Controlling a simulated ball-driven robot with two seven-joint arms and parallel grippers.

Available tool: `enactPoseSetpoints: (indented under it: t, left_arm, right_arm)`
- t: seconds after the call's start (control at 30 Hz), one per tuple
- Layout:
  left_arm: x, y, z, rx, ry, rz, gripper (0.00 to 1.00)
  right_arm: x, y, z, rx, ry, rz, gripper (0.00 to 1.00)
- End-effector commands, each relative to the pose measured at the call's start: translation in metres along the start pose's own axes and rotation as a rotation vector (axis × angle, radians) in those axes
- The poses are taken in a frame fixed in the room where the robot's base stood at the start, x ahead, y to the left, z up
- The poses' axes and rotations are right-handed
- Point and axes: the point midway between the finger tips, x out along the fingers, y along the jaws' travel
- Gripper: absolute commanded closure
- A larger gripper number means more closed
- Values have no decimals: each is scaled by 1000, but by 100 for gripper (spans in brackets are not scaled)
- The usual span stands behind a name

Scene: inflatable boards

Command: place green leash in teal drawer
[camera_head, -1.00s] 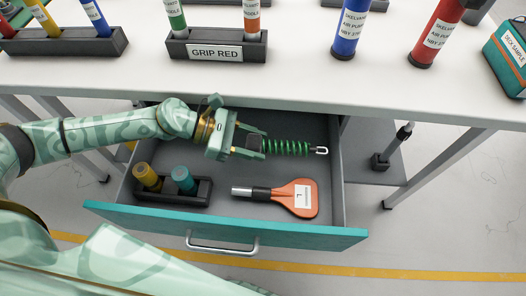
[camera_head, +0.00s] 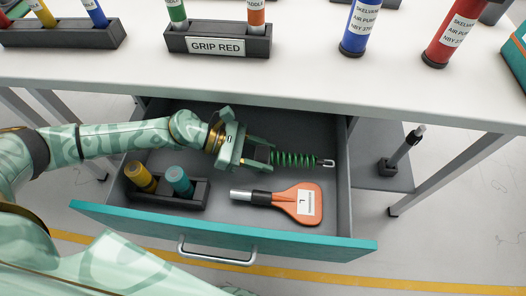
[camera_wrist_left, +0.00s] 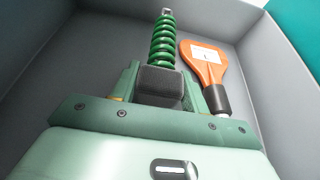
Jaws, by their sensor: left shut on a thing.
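The green leash (camera_head: 295,159) is a coiled cord with a metal clip at its right end. It also shows in the left wrist view (camera_wrist_left: 163,42), sticking out beyond my fingers. My left gripper (camera_head: 262,158) is shut on the leash's dark end inside the open teal drawer (camera_head: 300,241). The leash lies over the grey drawer floor; I cannot tell whether it touches it. My right gripper is not in view.
In the drawer, an orange paddle (camera_head: 299,203) labelled L lies in front of the leash. A dark holder (camera_head: 190,202) with a yellow and a teal cylinder stands at front left. The white table (camera_head: 300,88) overhangs the drawer's back.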

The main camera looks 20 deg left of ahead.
Motion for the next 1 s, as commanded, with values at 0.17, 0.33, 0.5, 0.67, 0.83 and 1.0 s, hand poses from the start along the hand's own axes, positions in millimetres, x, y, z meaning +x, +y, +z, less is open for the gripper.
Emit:
enactPoseSetpoints:
  t: [0.17,0.33,0.5,0.67,0.83,1.0]
  left_arm:
    - [2,0,-5,-1,0,-1,80]
    - [2,0,-4,0,0,0,33]
    - [2,0,-4,0,-1,0,33]
    - [-1,0,2,3,-1,1,33]
    - [-24,0,8,-1,2,3,33]
    - [-56,0,8,-1,1,1,33]
  right_arm:
    - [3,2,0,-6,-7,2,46]
    - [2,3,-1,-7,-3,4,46]
    - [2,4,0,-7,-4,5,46]
    - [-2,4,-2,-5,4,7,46]
    - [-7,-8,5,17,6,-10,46]
    - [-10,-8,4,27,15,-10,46]
